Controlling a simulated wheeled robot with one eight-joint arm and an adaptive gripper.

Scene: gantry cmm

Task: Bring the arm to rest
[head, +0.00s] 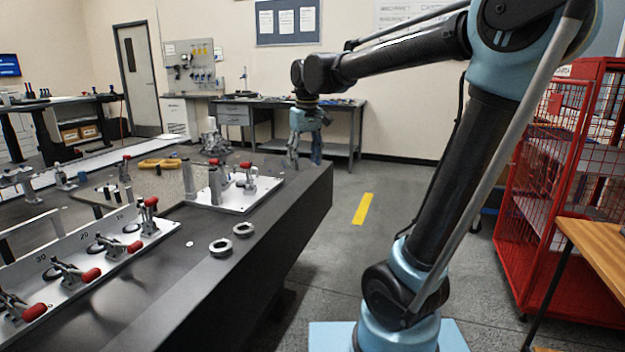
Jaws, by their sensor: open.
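My arm stands at the right of the head view, its upper part reaching left across the top of the picture. My gripper (305,150) hangs at its far end, pointing down, just beyond the far right corner of the dark table (283,218). Its two fingers are apart with nothing seen between them. The gripper is clear of the table top and looks small, so finer detail is hard to tell.
The table carries toggle clamps with red handles (88,274), a white fixture plate (235,193), two metal rings (220,246) and a yellow object (160,163). A red cage cart (545,200) and wooden table (600,245) stand right. Grey floor (345,265) between is open.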

